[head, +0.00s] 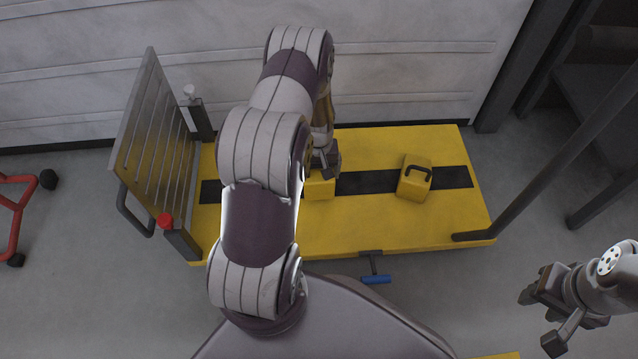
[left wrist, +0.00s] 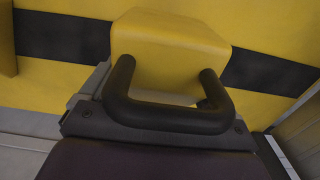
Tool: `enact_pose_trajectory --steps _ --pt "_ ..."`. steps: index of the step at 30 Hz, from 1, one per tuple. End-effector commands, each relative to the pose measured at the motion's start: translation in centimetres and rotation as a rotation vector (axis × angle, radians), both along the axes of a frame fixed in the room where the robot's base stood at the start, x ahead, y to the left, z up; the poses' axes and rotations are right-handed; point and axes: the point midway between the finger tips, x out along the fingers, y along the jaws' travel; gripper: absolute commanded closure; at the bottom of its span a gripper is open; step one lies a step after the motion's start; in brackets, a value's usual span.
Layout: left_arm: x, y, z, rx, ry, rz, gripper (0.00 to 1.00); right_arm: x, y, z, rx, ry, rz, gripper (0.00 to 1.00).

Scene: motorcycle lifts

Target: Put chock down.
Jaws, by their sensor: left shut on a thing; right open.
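A yellow chock (head: 319,188) is below my left gripper (head: 325,163), which is shut on it, over the yellow lift platform (head: 350,228). In the left wrist view the chock's yellow body (left wrist: 170,48) and thick black handle (left wrist: 165,113) fill the middle. The arm hides part of the chock, and I cannot tell whether its underside touches the platform. A second yellow chock (head: 412,185) with a black handle sits to the right on the platform. My right gripper (head: 540,318) is open and empty at the lower right, away from the platform.
A grey slatted ramp (head: 150,140) stands raised at the platform's left end, with a red knob (head: 165,221) by it. A blue-handled lever (head: 376,279) sticks out at the front edge. A dark post (head: 560,135) slants up at the right. The platform's front right is clear.

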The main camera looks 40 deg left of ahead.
Motion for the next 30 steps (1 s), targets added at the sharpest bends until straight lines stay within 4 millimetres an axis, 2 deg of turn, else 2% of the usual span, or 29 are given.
enact_pose_trajectory --steps 6,17,18,26,30 --pt "0.0 0.0 -4.1 0.001 -0.001 0.000 0.65 0.0 0.0 -3.6 0.000 0.000 0.000 0.57" --pt "0.0 0.0 -4.1 0.001 -0.001 0.000 0.66 0.0 0.0 -3.3 0.000 0.000 0.000 0.57" --pt "0.0 0.0 -4.1 -0.001 0.001 0.000 0.01 0.0 0.0 -3.3 0.000 0.000 0.000 0.57" --pt "0.0 0.0 -3.8 0.000 0.000 0.000 0.00 0.0 0.0 -3.1 0.000 0.000 0.000 0.57" --pt "0.1 0.0 -0.6 0.001 -0.001 0.000 0.00 0.0 0.0 -0.6 0.000 0.000 0.000 0.57"
